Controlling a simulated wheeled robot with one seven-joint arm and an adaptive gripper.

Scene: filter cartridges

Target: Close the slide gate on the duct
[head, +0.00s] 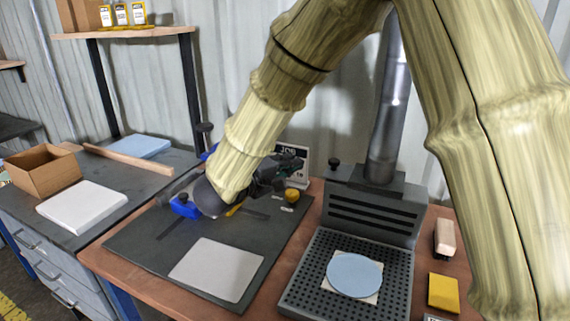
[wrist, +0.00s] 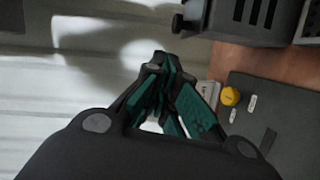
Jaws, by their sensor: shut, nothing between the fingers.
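The metal duct (head: 388,115) rises from a dark slotted extraction hood (head: 370,213) at the back right of the bench. A flat dark gate plate (head: 365,178) sits at the duct's foot, with a black knob (head: 334,163) sticking out to its left. The knob also shows at the top of the wrist view (wrist: 178,23). How far the gate stands open is hidden from me. My gripper (head: 292,163) is shut and empty, left of the knob and apart from it. In the wrist view its fingertips (wrist: 160,62) are together below the knob.
A perforated tray (head: 300,290) holds a blue disc (head: 354,274). A small display (head: 301,160) and a yellow knob (head: 292,196) stand near my gripper. A grey sheet (head: 217,268) lies on the dark mat (head: 135,243). The corrugated wall (head: 345,125) is close behind.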

